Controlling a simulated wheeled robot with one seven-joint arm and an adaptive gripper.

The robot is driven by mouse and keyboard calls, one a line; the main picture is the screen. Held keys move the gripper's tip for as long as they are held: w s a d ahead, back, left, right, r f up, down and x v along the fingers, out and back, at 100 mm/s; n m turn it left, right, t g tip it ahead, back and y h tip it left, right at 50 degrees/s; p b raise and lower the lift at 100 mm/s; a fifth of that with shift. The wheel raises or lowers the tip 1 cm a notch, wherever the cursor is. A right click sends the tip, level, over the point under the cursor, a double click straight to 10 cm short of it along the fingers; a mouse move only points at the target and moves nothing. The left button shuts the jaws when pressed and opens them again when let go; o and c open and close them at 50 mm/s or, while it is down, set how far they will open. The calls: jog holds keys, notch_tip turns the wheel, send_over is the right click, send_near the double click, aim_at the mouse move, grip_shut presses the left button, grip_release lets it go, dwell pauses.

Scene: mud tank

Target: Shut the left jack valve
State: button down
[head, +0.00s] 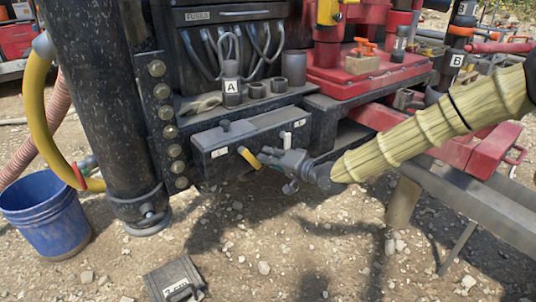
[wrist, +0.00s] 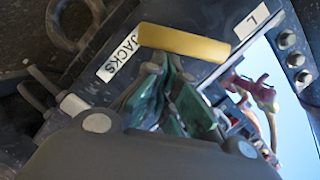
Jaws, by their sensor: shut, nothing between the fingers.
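The dark jack valve box (head: 215,145) sits low on the rig. A yellow handle (head: 249,157) hangs at its front, tilted. A white handle (head: 287,139) stands upright further right. In the wrist view the yellow handle (wrist: 185,42) lies across, beside the "L" label (wrist: 250,22) and above the "JACKS" label (wrist: 118,58). My gripper (head: 264,158) is just right of the yellow handle. In the wrist view its green fingertips (wrist: 168,95) are together, empty, just below the handle. I cannot tell whether they touch it. The white handle (wrist: 72,104) shows at the left.
A thick black column (head: 105,100) stands left of the box, with a blue bucket (head: 45,215) by it. A black case (head: 174,281) lies on the gravel. A grey beam (head: 470,205) and red parts (head: 450,150) are at the right. Open gravel lies in front.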

aim_at(259, 164)
jog(key=shift+f+m+p, duration=0.2)
jog(key=shift+m+p, duration=0.2)
jog(key=shift+p, duration=0.05)
jog(key=shift+s+a+f+m+y+p, duration=0.15)
jog(key=shift+f+m+y+p, duration=0.2)
jog(key=shift+m+p, duration=0.2)
jog(key=shift+s+a+f+m+y+p, duration=0.15)
jog(key=shift+s+a+f+m+p, duration=0.15)
jog(key=shift+f+m, duration=0.3)
jog(key=shift+s+a+f+m+y+p, duration=0.15)
jog(key=shift+a+f+m+p, duration=0.2)
jog(key=shift+m, duration=0.3)
